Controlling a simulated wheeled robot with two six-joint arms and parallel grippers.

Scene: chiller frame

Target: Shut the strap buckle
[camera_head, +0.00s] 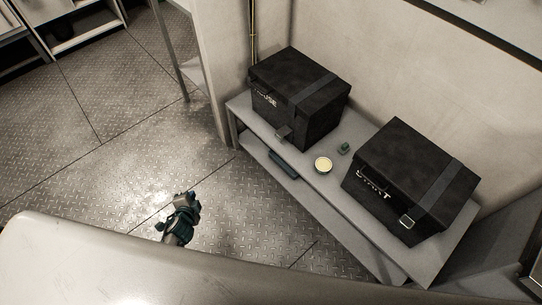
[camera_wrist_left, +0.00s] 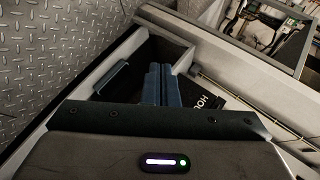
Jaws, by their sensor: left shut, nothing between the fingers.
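Two black insulated boxes stand on a grey bench, each with a grey strap over its lid. The left box (camera_head: 276,84) has white lettering and a dark buckle (camera_head: 283,132) sticking out low on its front. The right box (camera_head: 408,165) has a buckle (camera_head: 407,222) with a bright rim low on its front. I cannot tell whether either buckle is fastened. My left gripper (camera_head: 186,203) is over the floor, left of the bench and apart from both boxes. In the left wrist view its fingers (camera_wrist_left: 161,70) are together and empty, with white letters on a dark surface beside them.
On the bench (camera_head: 345,185) between the boxes are a round pale-topped container (camera_head: 323,165) and a small dark green item (camera_head: 344,148). A dark flat object (camera_head: 284,165) lies on the lower shelf. A wall is behind the bench. The floor (camera_head: 110,150) at left is clear.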

